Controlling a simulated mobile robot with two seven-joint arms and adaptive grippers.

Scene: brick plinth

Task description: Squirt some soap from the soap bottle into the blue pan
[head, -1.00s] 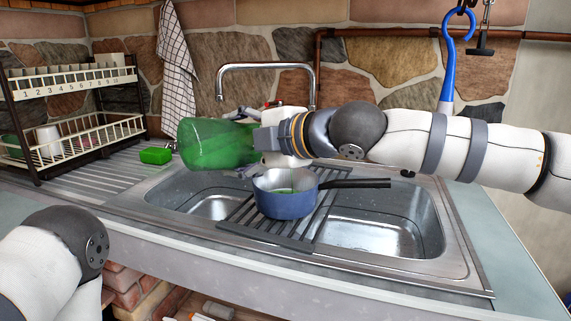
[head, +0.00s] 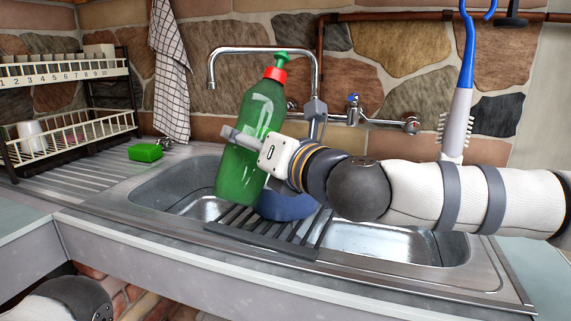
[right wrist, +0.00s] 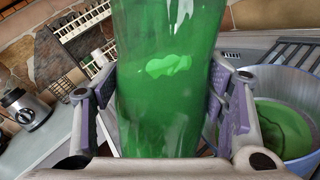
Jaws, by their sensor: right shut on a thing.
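The green soap bottle (head: 250,125), with a red collar and green cap, stands nearly upright, leaning slightly right at the top, above the sink. My right gripper (head: 248,143) is shut around its body. In the right wrist view the bottle (right wrist: 165,80) sits between both fingers (right wrist: 165,110). The blue pan (head: 285,207) is on the sink rack, partly hidden behind my right gripper and arm. In the right wrist view the pan (right wrist: 302,84) is right of the bottle, with green liquid inside. My left gripper is out of view; only part of that arm shows at bottom left.
The dark slatted rack (head: 262,234) lies across the steel double sink (head: 480,280), below the faucet (head: 262,50). A green sponge (head: 145,153) lies on the drainboard. A dish rack (head: 75,135) stands at left. A blue-handled brush (head: 457,115) hangs at right.

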